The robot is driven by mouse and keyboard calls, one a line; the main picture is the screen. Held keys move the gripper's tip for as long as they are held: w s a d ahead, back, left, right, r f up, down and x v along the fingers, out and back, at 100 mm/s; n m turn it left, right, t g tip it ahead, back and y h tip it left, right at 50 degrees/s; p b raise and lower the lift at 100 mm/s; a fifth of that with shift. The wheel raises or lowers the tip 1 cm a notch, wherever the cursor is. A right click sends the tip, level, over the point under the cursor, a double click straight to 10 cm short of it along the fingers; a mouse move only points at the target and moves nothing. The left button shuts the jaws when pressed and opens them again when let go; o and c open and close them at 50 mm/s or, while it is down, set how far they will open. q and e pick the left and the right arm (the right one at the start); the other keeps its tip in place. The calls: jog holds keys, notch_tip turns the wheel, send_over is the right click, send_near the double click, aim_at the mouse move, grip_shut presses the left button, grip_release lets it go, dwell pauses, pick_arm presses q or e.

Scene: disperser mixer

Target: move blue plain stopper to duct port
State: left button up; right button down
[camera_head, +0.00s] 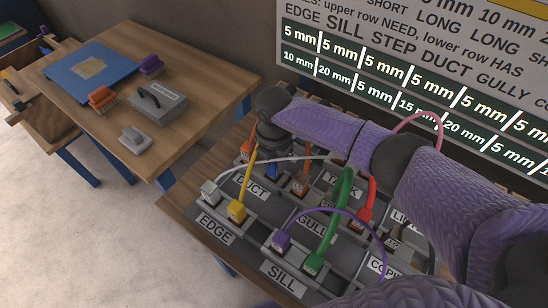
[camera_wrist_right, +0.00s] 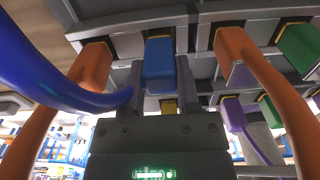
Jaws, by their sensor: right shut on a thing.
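My right gripper (camera_head: 268,148) is over the back left of the grey port panel in the head view, near the DUCT label (camera_head: 251,188). In the right wrist view its two fingers stand on either side of a blue block-shaped stopper (camera_wrist_right: 159,62), shut on it. The stopper's far end is up against the panel; I cannot tell whether it is seated in a port. In the head view the gripper hides most of it. The duct port itself is hard to make out. My left gripper is not in view.
Orange plugs (camera_wrist_right: 93,66) flank the stopper closely, and a thick blue cable (camera_wrist_right: 60,82) passes at left. Yellow (camera_head: 237,210), purple (camera_head: 281,241), green (camera_head: 313,262) and red (camera_head: 365,215) plugs with arching cables crowd the panel. A sign board (camera_head: 420,60) stands behind.

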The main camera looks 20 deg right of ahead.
jog(key=shift+f, duration=0.15)
jog(key=shift+c, duration=1.2)
grip_release()
jog(key=shift+r, duration=0.3)
notch_tip(320, 180, up, 9)
jog(key=p, duration=0.2)
jog(key=shift+p, duration=0.35)
jog(key=shift+r, duration=0.2)
